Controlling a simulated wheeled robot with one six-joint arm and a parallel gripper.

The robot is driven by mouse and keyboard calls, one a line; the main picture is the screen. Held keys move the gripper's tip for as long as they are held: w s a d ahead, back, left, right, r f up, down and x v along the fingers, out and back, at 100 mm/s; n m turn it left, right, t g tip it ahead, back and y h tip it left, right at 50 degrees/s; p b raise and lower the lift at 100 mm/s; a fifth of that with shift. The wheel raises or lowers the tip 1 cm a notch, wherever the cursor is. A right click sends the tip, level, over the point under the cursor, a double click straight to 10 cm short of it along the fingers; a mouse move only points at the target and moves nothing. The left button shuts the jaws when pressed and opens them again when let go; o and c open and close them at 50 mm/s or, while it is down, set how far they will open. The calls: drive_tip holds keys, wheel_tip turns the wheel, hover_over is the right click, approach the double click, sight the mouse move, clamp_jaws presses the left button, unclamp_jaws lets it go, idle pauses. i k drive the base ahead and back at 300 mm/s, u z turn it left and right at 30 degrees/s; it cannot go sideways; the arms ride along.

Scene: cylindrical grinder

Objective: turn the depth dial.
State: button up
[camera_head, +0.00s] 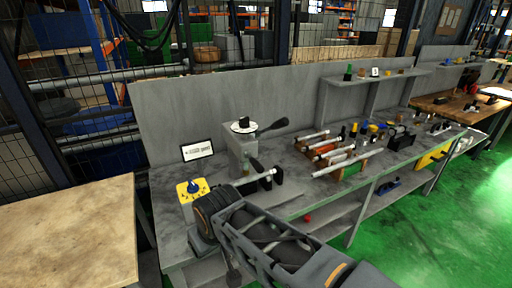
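A round white dial (243,127) with a black knob on it sits on top of the grey grinder housing (240,152). A yellow box (185,195) with a blue knob (194,187) stands at the bench's left end. I cannot tell for certain which one is the depth dial; their markings are too small to read. My arm (275,240) reaches in from the lower right and ends in view close to the yellow box. It covers part of the grinder's front. My gripper is not visible, so its distance to either dial cannot be told.
A black lever (272,126) sticks out right of the white dial. A small sign (197,150) stands behind the yellow box. Rods on racks (335,160) and small tools fill the bench to the right. A wooden table (70,235) is at left. Green floor (430,240) is open at right.

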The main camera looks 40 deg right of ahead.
sight(244, 122)
drive_tip(key=z, duration=0.15)
drive_tip(key=k, duration=0.2)
drive_tip(key=u, duration=1)
drive_tip(key=i, duration=0.55)
drive_tip(key=z, duration=1.95)
drive_tip(key=i, duration=0.5)
drive_tip(key=z, duration=0.25)
drive_tip(key=k, duration=0.4)
drive_tip(key=z, duration=1.15)
drive_tip(key=i, duration=0.45)
drive_tip(key=u, duration=0.95)
